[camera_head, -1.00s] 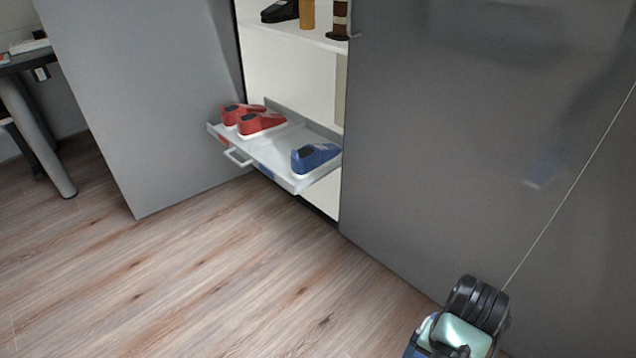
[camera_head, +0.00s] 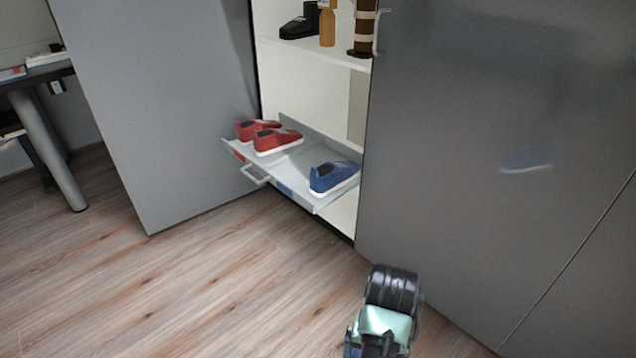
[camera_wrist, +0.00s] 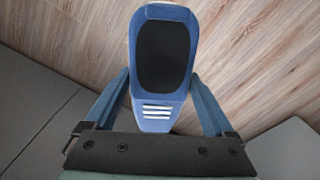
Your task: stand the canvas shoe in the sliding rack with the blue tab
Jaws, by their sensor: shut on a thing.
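A blue canvas shoe (camera_wrist: 164,50) with a dark inside and white lace stripes shows in the wrist view. My gripper (camera_wrist: 162,90) is shut on it, one blue finger along each side, with its opening facing the camera. The sliding rack (camera_head: 318,201) is pulled out of the open cabinet in the head view. It has a blue tab (camera_head: 284,188) on its front right part and a red tab (camera_head: 238,155) on the left. A matching blue shoe (camera_head: 333,177) stands on its right part. In the head view my arm is at the bottom; the held shoe is not clear there.
Two red shoes (camera_head: 277,140) stand on the rack's left part. A grey door (camera_head: 160,110) stands open at left and another grey panel (camera_head: 480,180) is at right. A shelf (camera_head: 310,45) above holds a black shoe and bottles. The wood floor (camera_head: 220,290) ahead is clear.

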